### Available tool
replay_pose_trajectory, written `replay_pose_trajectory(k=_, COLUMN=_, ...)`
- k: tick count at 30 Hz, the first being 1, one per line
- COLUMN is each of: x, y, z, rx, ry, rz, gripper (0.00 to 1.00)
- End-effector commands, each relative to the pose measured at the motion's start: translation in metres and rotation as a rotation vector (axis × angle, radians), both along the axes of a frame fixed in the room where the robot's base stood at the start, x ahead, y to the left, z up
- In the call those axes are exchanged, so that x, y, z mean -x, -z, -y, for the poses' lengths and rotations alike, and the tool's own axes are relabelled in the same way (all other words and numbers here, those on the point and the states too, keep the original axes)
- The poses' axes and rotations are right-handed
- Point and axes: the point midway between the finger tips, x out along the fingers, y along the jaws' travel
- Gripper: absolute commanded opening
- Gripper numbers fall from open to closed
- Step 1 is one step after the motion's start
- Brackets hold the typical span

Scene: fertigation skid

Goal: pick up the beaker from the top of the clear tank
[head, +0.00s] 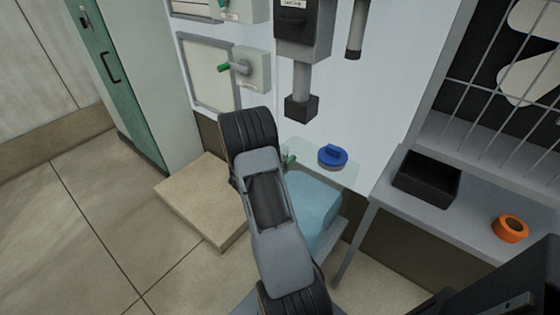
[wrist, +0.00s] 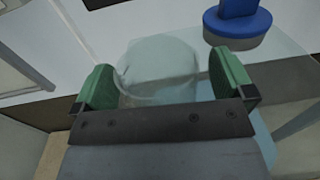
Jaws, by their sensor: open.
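The beaker (wrist: 158,62) is clear and see-through, so its outline is faint; in the wrist view it stands on the glassy top of the clear tank. My gripper (wrist: 163,78) is open, with one green finger to the left of the beaker and one to the right. The beaker shows between and just beyond the fingers; contact with either finger cannot be made out. In the head view the clear tank (head: 316,208) has bluish liquid, and my arm hides the beaker and most of my gripper; a bit of green finger shows at the top's left.
A blue cap (head: 333,156) sits on the tank top, right of the beaker, also in the wrist view (wrist: 237,22). A grey bench with a black tray (head: 427,178) and an orange ring (head: 510,229) stands at right. A wall (head: 375,90) rises behind the tank.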

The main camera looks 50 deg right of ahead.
Motion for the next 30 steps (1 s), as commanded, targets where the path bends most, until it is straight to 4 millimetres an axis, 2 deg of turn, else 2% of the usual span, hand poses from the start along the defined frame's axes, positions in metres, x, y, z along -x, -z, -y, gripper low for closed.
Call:
replay_pose_trajectory(k=3, x=0.0, y=0.0001, z=-0.0002, rx=0.0, ry=0.0, rz=0.0, gripper=1.0)
replay_pose_trajectory(k=19, x=0.0001, y=0.0001, z=-0.0004, rx=0.0, ry=0.0, rz=0.0, gripper=0.49)
replay_pose_trajectory(k=30, x=0.0, y=-0.0049, z=-0.0003, rx=0.0, ry=0.0, rz=0.001, gripper=0.48)
